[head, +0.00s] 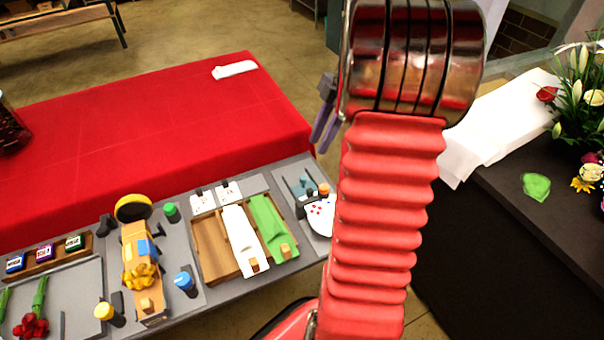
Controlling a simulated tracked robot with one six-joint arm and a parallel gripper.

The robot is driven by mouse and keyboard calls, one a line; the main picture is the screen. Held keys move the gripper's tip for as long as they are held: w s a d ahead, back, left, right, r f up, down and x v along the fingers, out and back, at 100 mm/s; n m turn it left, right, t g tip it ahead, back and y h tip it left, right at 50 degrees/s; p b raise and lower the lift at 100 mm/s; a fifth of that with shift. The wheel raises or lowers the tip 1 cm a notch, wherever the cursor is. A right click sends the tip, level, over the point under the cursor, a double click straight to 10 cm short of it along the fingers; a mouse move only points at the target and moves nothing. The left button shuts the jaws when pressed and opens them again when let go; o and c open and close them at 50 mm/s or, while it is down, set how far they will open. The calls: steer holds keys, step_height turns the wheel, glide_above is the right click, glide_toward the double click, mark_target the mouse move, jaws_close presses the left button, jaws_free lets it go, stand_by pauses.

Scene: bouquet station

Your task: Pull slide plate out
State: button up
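A wooden tray (208,252) on the grey station top holds a white piece (240,238) and a green piece (270,226) side by side, each with a small wooden knob at its near end. An orange wooden device (136,247) to the left also has a wooden knob (147,305) at its near end. I cannot tell which of these is the slide plate. My gripper (325,132) shows only in part, beyond my red arm, raised above and to the right of the tray. It appears apart from the station's items; its opening is unclear.
A red-covered table (150,140) with a folded white cloth (235,69) lies behind the station. Colored-cap bottles, including a blue one (185,283), and a yellow ring (133,207) surround the device. A white round dish (320,214) is partly hidden by my arm. Flowers (582,90) stand on a dark table at right.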

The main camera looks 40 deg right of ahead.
mark_target(304, 177)
steer(key=shift+d+f, duration=0.1)
steer(key=shift+d, duration=0.15)
steer(key=x, duration=1.3)
steer(key=shift+a+f, duration=0.2)
steer(key=shift+f, duration=0.15)
steer(key=shift+c, duration=0.2)
jaws_close()
